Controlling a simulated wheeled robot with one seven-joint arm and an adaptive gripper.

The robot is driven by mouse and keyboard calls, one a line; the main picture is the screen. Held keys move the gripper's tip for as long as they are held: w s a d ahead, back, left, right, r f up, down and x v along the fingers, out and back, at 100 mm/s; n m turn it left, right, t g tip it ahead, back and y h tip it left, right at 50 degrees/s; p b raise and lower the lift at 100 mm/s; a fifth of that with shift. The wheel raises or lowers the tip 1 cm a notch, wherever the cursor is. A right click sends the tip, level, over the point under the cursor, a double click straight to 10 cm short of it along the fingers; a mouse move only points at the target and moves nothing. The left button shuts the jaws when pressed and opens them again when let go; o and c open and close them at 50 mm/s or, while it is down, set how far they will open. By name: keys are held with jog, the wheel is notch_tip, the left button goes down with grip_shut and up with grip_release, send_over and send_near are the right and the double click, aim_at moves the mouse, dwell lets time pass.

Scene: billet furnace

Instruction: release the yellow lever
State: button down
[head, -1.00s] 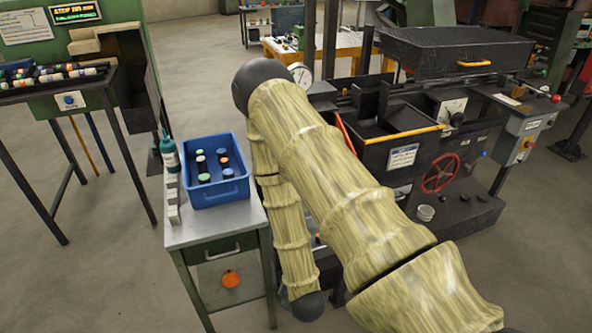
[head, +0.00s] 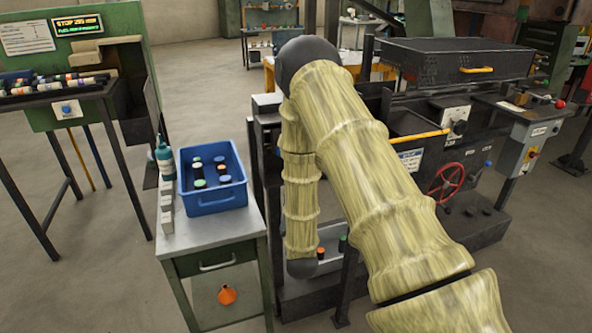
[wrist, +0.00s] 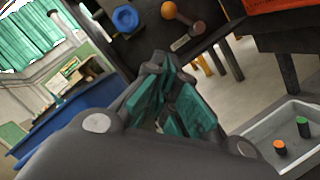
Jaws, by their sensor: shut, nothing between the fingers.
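In the wrist view, a short lever with an amber ball knob (wrist: 168,10) sticks out of a dark panel at the top, above a small label. It may be the yellow lever, but the shade leaves its colour unsure. My gripper (wrist: 172,112) has teal finger pads and is shut and empty below the knob, apart from it in the picture. The gap in depth is hard to judge. In the head view my arm hides the gripper, and I cannot pick out the lever there.
A grey tray (wrist: 250,128) holds orange- and green-topped cylinders at lower right. In the head view, a blue bin (head: 215,205) stands on a bench (head: 205,243) left of my arm; a red handwheel (head: 446,182) is on the right.

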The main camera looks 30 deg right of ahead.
dwell(0.3)
jog(key=s+d+r+p+x, duration=0.1)
jog(key=d+p+x, duration=0.1)
jog(key=x, duration=1.1)
jog(key=shift+s+r, duration=0.25)
jog(key=shift+a+r, duration=0.1)
dwell(0.4)
